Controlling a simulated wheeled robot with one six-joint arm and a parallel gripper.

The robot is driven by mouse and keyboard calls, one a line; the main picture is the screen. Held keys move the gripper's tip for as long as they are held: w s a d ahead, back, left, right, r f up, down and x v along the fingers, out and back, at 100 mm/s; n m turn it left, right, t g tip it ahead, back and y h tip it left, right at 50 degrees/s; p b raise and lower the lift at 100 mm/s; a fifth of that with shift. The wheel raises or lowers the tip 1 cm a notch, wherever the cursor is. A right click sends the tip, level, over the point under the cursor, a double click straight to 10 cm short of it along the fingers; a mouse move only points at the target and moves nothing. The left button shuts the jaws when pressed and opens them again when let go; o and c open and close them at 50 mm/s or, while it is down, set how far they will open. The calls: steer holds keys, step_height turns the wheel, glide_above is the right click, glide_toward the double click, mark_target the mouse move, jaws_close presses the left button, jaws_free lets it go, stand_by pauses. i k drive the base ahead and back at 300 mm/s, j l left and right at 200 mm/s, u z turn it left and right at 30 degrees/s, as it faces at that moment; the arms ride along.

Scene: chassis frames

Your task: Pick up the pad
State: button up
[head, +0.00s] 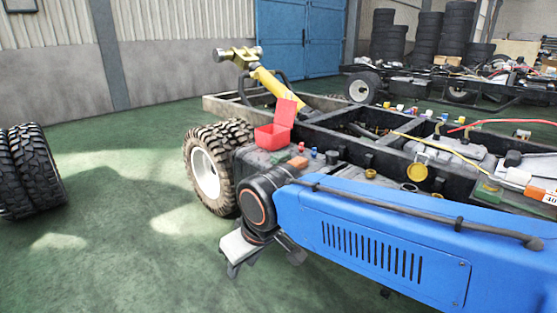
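I cannot single out the pad with certainty. A small orange-brown block (298,163) lies on the grey surface of the near chassis, just right of the open red box (273,136); it may be the pad. My gripper (262,262) hangs in front of the chassis side, over the green floor, left of and below my blue arm. It is apart from the block and the box. Its silver fingers are partly hidden by my wrist, so their opening is unclear. I see nothing held in it.
The near chassis (367,157) carries small coloured caps, hoses and a yellow cylinder (270,83). A knobbly wheel (207,170) stands beside my wrist. Loose tyres (32,170) stand at left. Open green floor (120,220) lies between. My arm hides part of the chassis.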

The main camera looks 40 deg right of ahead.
mark_target(301, 162)
steer(key=z, duration=1.25)
